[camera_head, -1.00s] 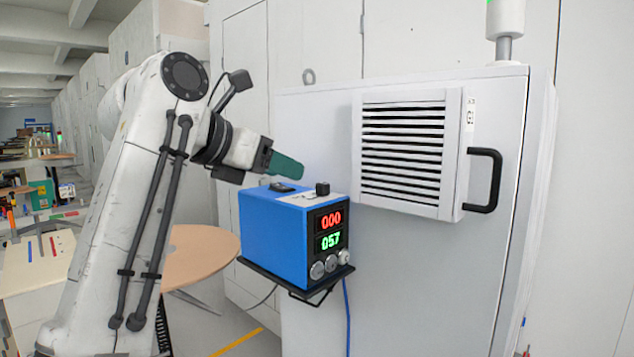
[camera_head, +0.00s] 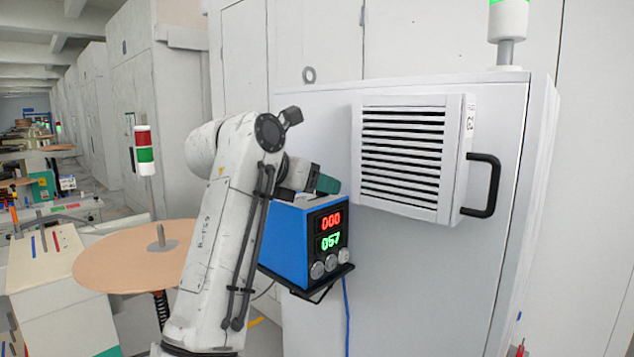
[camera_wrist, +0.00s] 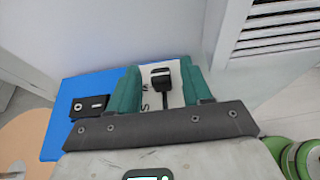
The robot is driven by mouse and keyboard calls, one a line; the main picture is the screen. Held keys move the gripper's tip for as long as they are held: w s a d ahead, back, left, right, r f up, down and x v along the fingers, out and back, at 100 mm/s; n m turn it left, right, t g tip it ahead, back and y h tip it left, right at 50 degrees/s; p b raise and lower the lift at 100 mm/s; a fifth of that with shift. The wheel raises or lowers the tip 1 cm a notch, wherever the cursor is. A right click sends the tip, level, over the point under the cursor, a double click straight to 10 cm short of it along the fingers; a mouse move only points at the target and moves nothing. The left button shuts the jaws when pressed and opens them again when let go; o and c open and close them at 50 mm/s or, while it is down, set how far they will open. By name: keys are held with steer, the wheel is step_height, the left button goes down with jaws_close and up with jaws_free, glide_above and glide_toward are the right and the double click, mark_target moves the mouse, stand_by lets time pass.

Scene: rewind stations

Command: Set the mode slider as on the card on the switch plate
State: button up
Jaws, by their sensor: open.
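The blue box (camera_head: 285,238) stands on a black bracket at the cabinet. My gripper's green fingers (camera_head: 327,184) are over its top in the head view. In the wrist view the open gripper (camera_wrist: 160,70) has one finger on each side of the black slider knob (camera_wrist: 161,78). I cannot tell whether either finger touches it. The knob sits on a white plate (camera_wrist: 174,98) with a dark slot and a partly covered letter, on the blue top (camera_wrist: 62,122). The card's marks are not readable. The head view hides the knob behind my arm and gripper.
A black rocker switch (camera_wrist: 88,106) is on the box top, left of the fingers. The box front has red and green displays (camera_head: 331,230) and round knobs (camera_head: 331,263). A louvred vent (camera_head: 402,155) and black handle (camera_head: 484,185) are to the right. A round table (camera_head: 120,262) stands left.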

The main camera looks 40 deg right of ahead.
mark_target(318, 192)
jaws_close()
stand_by(0.5)
steer(key=a+b, duration=0.1)
steer(key=a, duration=0.3)
steer(key=shift+a, duration=0.1)
steer(key=shift+c, duration=1)
jaws_free()
steer(key=shift+a, duration=0.1)
steer(key=shift+o, duration=1)
steer(key=b+v, duration=0.3)
steer(key=v, duration=0.7)
steer(key=shift+a+r, duration=0.2)
steer(key=shift+a, duration=0.05)
